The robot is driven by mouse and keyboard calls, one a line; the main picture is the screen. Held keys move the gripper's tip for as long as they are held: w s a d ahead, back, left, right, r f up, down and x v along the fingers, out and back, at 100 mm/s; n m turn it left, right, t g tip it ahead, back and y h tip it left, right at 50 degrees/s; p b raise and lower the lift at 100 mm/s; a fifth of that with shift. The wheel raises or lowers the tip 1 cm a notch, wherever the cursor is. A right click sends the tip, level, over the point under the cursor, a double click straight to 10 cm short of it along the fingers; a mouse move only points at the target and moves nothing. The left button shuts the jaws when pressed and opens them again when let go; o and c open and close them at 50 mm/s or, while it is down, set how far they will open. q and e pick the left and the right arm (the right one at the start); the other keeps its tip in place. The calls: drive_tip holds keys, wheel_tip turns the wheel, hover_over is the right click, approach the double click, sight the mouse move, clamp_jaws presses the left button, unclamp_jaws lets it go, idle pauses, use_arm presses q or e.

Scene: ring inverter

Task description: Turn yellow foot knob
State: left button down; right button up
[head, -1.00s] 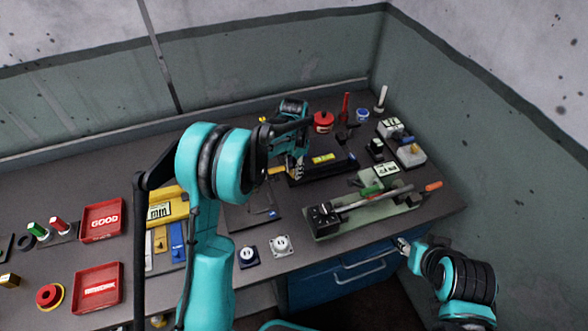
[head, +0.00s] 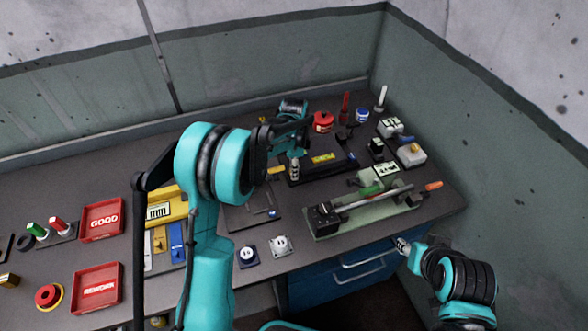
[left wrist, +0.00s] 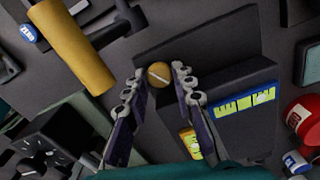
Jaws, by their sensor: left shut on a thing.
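The yellow knob (left wrist: 159,74) shows in the left wrist view as a small round disc with a pale slot line. It sits against a dark block fixture (left wrist: 215,45) with a yellow-and-blue label. My left gripper (left wrist: 158,82) is shut on the knob, one finger on each side of it. In the head view my left gripper (head: 294,172) points down at the left end of the dark fixture (head: 330,170), and the knob is hidden behind it. My right gripper (head: 402,245) is by the bench's front edge, too small to read.
A green bar fixture (head: 400,208) lies in front of the dark fixture. A red pot (head: 323,122) and a blue-labelled tin (head: 362,115) stand behind. Red trays (head: 102,220) lie on the left. A yellow cylinder (left wrist: 70,45) is near the gripper in the wrist view.

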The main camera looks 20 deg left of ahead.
use_arm(q)
drive_tip(key=shift+m, duration=0.8)
drive_tip(key=c, duration=1.3)
unclamp_jaws()
drive_tip(key=shift+o, duration=0.2)
wheel_tip(320, 180, up, 12)
